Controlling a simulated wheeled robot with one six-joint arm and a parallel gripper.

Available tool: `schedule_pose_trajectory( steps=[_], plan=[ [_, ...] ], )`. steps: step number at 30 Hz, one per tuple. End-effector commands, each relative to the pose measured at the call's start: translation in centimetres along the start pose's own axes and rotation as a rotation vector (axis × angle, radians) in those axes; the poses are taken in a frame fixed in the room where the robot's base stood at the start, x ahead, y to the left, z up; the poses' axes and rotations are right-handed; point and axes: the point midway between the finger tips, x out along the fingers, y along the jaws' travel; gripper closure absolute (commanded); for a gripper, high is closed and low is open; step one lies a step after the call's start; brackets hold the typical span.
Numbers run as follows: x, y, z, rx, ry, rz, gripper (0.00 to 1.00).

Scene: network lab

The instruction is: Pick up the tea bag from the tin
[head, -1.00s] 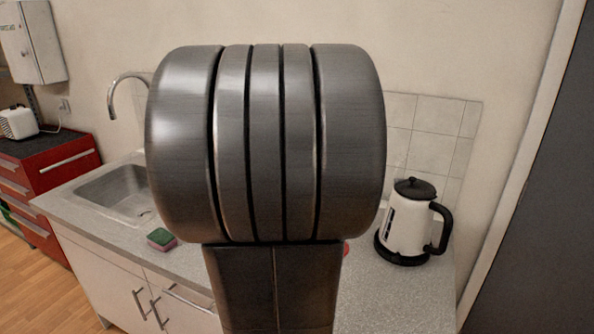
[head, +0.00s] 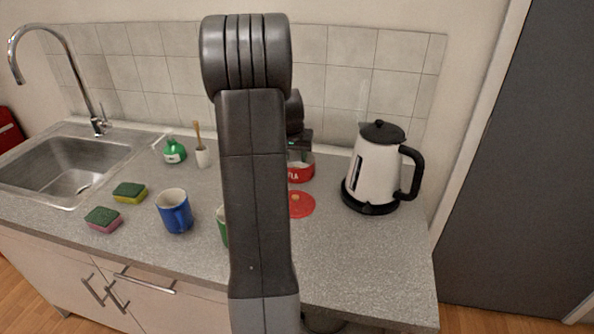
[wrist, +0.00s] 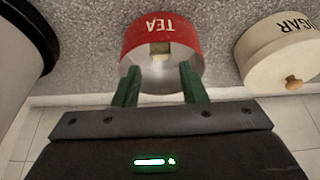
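The open red tea tin (wrist: 135,38) stands on the counter; its label reads TEA. It also shows in the head view (head: 303,173), partly hidden by my arm. I cannot tell how deep the fingertips reach.
A red lid (head: 301,204) lies in front of the tin. The white kettle (head: 376,168) stands to the right. A cream sugar canister (wrist: 283,52) is beside the tin. A blue mug (head: 174,212), a mostly hidden green mug, sponges and the sink are left. The front right counter is clear.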

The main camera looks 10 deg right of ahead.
Motion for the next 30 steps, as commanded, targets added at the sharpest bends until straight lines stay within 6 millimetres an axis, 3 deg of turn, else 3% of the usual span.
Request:
schedule_pose_trajectory(
  steps=[8,18,27,30],
  plan=[
    [1.9,0.0,0.0,0.000,-0.001,0.000,0.62],
    [6.1,0.0,0.0,-0.001,0.000,0.000,0.62],
    [6.5,0.0,0.0,-0.001,0.001,-0.001,0.62],
    [6.5,0.0,0.0,-0.001,0.001,-0.001,0.81]
  ],
)
